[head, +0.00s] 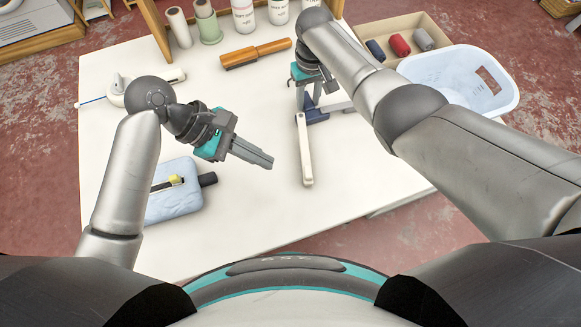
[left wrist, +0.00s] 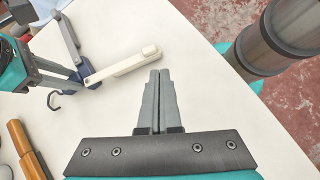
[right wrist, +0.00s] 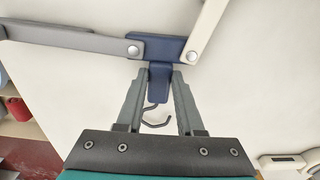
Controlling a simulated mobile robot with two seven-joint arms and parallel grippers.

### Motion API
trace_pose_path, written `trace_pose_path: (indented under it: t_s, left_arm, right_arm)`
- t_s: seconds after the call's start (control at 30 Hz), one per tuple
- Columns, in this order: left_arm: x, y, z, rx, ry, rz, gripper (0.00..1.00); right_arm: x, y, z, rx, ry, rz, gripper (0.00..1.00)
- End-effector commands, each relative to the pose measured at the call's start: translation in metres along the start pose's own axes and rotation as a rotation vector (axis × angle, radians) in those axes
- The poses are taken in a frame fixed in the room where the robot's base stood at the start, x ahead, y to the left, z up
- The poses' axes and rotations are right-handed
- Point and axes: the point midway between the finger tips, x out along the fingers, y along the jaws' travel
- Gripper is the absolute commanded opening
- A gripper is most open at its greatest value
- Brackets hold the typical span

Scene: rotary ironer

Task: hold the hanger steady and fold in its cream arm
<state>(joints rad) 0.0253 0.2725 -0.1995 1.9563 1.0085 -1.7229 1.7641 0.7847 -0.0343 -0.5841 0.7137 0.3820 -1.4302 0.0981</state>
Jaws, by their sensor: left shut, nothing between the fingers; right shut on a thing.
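The hanger has a dark blue hub (right wrist: 155,48), a cream arm (head: 305,150), a grey arm (right wrist: 75,38) and a dark hook (right wrist: 155,118). In the head view the cream arm sticks out towards me over the white table. The grey arm (left wrist: 67,35) also shows in the left wrist view, at a wide angle to the cream arm (left wrist: 122,68). My right gripper (right wrist: 160,74) is shut on the hub's blue tab, with the hook between its fingers. My left gripper (head: 268,162) is shut and empty, left of the cream arm's free end and apart from it.
An orange-handled tool (head: 255,53) lies behind the left gripper. A pale blue tub (head: 450,85) and a tray (head: 437,29) of rolls stand at right. The table between is clear.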

Motion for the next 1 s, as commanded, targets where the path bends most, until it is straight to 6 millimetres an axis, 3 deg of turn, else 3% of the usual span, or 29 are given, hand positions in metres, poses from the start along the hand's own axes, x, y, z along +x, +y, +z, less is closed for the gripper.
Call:
trace_pose_path:
  t_s: [0.2,0.47,0.57,1.0]
  left_arm:
    - [-0.024,-0.013,-0.03,-0.218,-0.043,0.096,0.0]
    - [-0.028,-0.016,-0.04,-0.291,-0.058,0.131,0.0]
    - [-0.015,-0.014,-0.04,-0.293,-0.058,0.13,0.0]
    - [0.072,0.0,-0.03,-0.287,-0.059,0.131,0.0]
  right_arm:
    - [0.0,0.0,0.0,0.0,0.0,0.0,0.0]
    - [0.0,0.0,0.0,0.0,0.0,0.0,0.0]
    - [0.0,0.0,0.0,0.0,0.0,0.0,0.0]
    - [0.0,0.0,0.0,0.0,0.0,0.0,0.0]
